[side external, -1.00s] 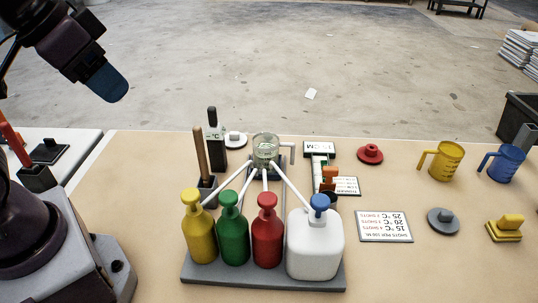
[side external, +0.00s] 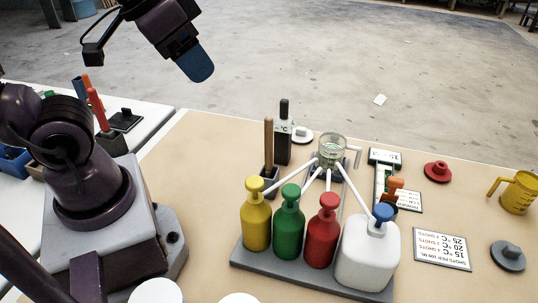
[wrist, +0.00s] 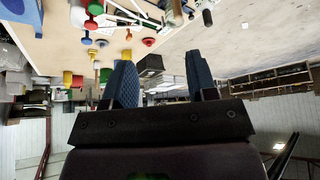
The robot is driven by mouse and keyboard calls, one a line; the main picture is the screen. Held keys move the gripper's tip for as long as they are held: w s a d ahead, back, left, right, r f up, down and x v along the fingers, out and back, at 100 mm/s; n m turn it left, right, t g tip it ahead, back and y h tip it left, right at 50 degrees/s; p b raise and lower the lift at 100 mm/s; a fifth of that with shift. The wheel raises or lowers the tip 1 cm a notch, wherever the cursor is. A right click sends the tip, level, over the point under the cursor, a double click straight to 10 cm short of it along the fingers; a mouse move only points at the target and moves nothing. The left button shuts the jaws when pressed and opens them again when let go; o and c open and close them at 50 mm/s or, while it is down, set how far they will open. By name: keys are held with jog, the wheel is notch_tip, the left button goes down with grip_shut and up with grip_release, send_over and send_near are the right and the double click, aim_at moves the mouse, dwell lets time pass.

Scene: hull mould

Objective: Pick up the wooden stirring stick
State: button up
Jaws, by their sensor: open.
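The wooden stirring stick (side external: 269,142) stands upright in a small dark holder (side external: 269,183), behind the yellow bottle (side external: 256,222). My gripper (side external: 197,66) is up in the air, above and to the left of the stick in the side view, and well apart from it. In the wrist view my gripper (wrist: 161,80) shows two blue fingers spread apart with nothing between them. I cannot make out the stick for certain in the wrist view.
A dark bottle-shaped thing marked °C (side external: 284,143) stands just behind the stick. Green (side external: 288,230), red (side external: 322,238) and white (side external: 368,250) bottles with long spouts crowd in front, near a clear jug (side external: 331,151). The table left of the holder is clear.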

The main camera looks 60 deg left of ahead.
jog(key=shift+c, duration=0.3)
jog(key=m+g+y, duration=0.2)
jog(key=m+y, duration=0.1)
jog(key=m, duration=2.4)
send_near(267, 120)
jog(key=x, duration=1.2)
jog(key=shift+f, duration=0.25)
grip_shut()
